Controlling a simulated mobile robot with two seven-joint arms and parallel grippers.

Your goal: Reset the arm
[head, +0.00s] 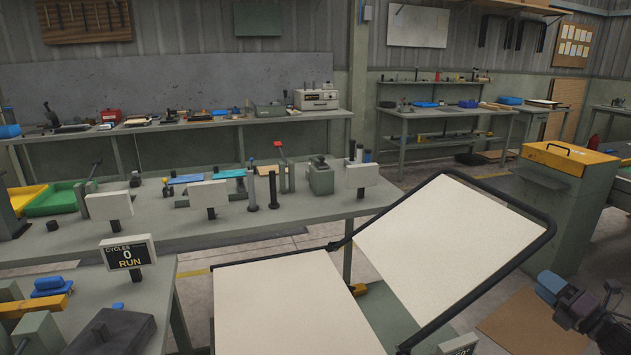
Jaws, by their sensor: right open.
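The folding lounger (285,305) stands in front of me with a cream seat panel lying about flat. Its cream back panel (452,250), in a black tube frame, is tilted up to the right. A dark hinge joint shows between the two at the frame's left side. My right gripper (572,304) is dark with blue parts and is at the lower right edge, to the right of the back panel and apart from it in the picture. It is open, and I see nothing held in it. My left gripper is not in view.
A counter sign (128,252) reading "CYCLES 0 RUN" stands on a bench at the left. A long grey table (235,226) with small fixtures runs behind the lounger. A grey cabinet with a yellow top (570,158) stands at the right. Brown sheet (530,328) lies near my right gripper.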

